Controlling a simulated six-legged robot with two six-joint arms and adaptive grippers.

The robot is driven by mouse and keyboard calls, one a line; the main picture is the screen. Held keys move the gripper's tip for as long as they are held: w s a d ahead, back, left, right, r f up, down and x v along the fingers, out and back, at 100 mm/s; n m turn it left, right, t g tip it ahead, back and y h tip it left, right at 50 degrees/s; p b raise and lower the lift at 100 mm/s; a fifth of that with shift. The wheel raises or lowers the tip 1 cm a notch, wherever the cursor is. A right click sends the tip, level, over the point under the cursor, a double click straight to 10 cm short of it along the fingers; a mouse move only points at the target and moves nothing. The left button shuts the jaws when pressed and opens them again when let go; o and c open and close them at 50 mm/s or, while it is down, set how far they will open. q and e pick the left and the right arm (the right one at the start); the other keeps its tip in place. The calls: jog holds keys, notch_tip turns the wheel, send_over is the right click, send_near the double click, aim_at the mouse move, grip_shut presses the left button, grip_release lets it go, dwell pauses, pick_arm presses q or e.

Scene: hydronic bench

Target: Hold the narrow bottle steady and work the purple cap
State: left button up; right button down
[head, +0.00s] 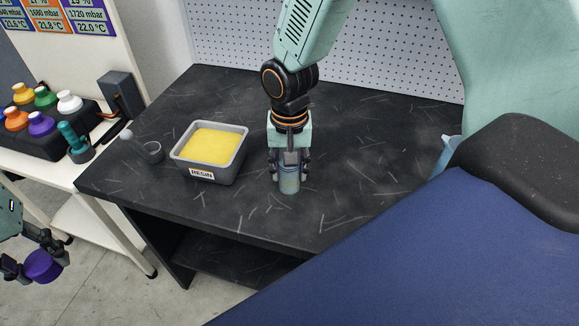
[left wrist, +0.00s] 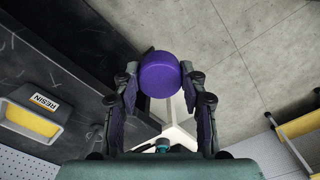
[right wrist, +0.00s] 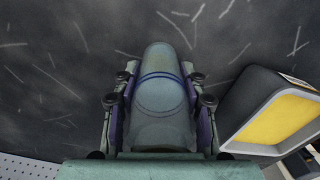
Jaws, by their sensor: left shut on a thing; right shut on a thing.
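The purple cap (head: 43,266) is in my left gripper (head: 38,262), which is shut on it at the far left of the head view. The cap also shows between the fingertips in the left wrist view (left wrist: 160,75), away from the bottle and out past the bench edge. The narrow bottle (head: 289,182) stands upright on the dark bench. My right gripper (head: 289,165) is shut on it from above, with a finger on each side. In the right wrist view the bottle (right wrist: 162,90) looks clear with blue rings. Its top is hidden by my gripper in the head view.
A grey tub (head: 208,178) labelled RESIN with yellow contents stands left of the bottle on the dark bench (head: 345,215). A small grey cup (head: 150,153) stands further left. A rack of coloured-cap bottles (head: 40,122) is on the white side table. The bench right of the bottle is clear.

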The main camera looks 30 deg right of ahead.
jog(key=c, duration=1.1)
grip_release()
jog(key=shift+f, duration=0.1)
jog(key=shift+c, duration=0.2)
jog(key=o, duration=0.5)
notch_tip(320, 180, up, 12)
